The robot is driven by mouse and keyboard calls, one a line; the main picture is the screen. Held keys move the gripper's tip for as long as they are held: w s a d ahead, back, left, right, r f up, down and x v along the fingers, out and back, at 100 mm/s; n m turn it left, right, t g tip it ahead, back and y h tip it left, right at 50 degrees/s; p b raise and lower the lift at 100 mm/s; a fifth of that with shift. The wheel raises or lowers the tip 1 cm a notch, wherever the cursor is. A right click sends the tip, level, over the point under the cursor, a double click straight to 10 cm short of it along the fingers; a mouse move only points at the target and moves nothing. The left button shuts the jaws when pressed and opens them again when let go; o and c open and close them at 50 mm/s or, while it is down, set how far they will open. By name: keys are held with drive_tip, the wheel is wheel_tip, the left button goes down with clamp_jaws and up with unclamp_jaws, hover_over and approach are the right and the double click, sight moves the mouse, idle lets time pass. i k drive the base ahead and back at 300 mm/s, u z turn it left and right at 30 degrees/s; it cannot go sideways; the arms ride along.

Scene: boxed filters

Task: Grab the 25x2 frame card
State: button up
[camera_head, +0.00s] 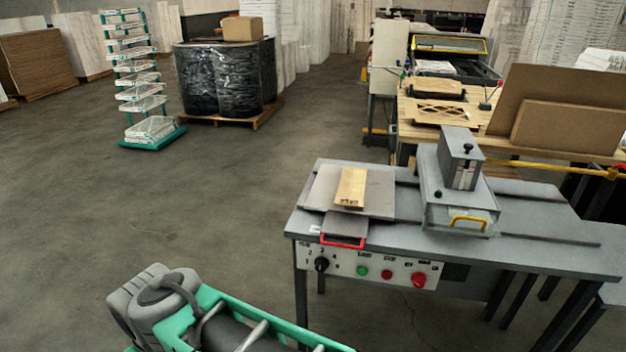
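A flat tan card (350,187) lies on the grey plate at the left end of the grey press table. A brown card frame with cut-out openings (446,113) lies on the wooden table behind it, with another flat brown piece (434,88) just beyond. No size marking is legible, so I cannot tell which is the 25x2 frame card. My gripper's fingers are not in view. A grey and green jointed part, seemingly of my own body, shows at the bottom left, apart from the press table.
The press table (540,252) carries a grey press head (460,190), a red handle (342,242) and a front control panel (395,276). Large brown boards (560,105) stand on the wooden table. A wrapped pallet (225,75) and tray rack (140,90) stand far left. The floor between is clear.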

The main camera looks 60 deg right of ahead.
sight(351, 186)
drive_tip(key=z, duration=0.2)
drive_tip(key=i, duration=0.8)
drive_tip(key=z, duration=0.75)
drive_tip(key=i, duration=0.35)
drive_tip(key=z, duration=0.35)
